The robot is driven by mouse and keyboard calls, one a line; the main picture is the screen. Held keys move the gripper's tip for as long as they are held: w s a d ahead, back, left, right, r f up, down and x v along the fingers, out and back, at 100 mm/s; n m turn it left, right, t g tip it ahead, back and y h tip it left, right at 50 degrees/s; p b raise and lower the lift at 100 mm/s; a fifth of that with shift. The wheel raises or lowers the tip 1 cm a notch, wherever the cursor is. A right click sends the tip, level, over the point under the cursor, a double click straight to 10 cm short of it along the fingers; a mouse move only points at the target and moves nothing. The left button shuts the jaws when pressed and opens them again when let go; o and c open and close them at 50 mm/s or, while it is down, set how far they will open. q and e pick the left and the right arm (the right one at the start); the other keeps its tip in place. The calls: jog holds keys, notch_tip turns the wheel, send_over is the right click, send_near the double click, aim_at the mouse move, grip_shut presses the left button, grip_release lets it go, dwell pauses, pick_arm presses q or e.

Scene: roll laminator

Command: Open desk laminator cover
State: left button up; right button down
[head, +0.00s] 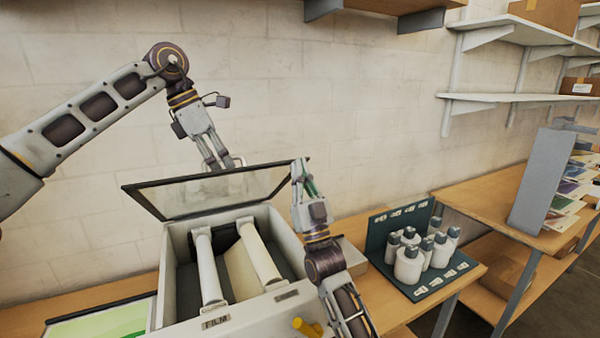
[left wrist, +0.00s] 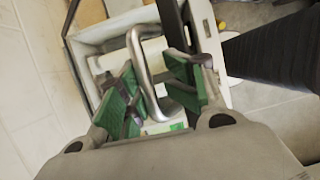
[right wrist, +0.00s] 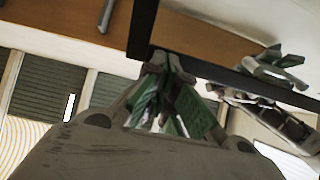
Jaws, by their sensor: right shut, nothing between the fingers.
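The laminator (head: 180,243) stands on the bench with its glass cover (head: 205,195) raised and tilted above the open body. Two white rollers (head: 262,255) show inside. My left gripper (head: 224,166) is behind the cover's raised edge. In the left wrist view, the metal handle (left wrist: 142,66) passes between its parted green-padded fingers (left wrist: 153,98); I cannot tell whether they touch it. My right gripper (head: 299,168) is at the cover's right corner. In the right wrist view, its fingertips (right wrist: 166,62) are together, empty, beside the black cover frame (right wrist: 145,22); contact is unclear.
A dark green holder (head: 375,240) with several white bottles (head: 408,265) stands right of the laminator. A yellow knob (head: 305,327) is at the laminator's front. A green sheet (head: 100,322) lies at left. Wall shelves (head: 490,100) and a grey upright panel (head: 540,180) are at right.

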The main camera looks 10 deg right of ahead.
pick_arm(q)
jog(key=shift+a+r, duration=0.1)
jog(key=shift+w+a+r, duration=0.1)
jog(key=shift+a+r, duration=0.1)
jog(key=shift+r, duration=0.25)
jog(key=v, duration=1)
jog(key=shift+r, duration=0.35)
jog(key=shift+a+f, duration=0.1)
jog(key=shift+a, duration=0.05)
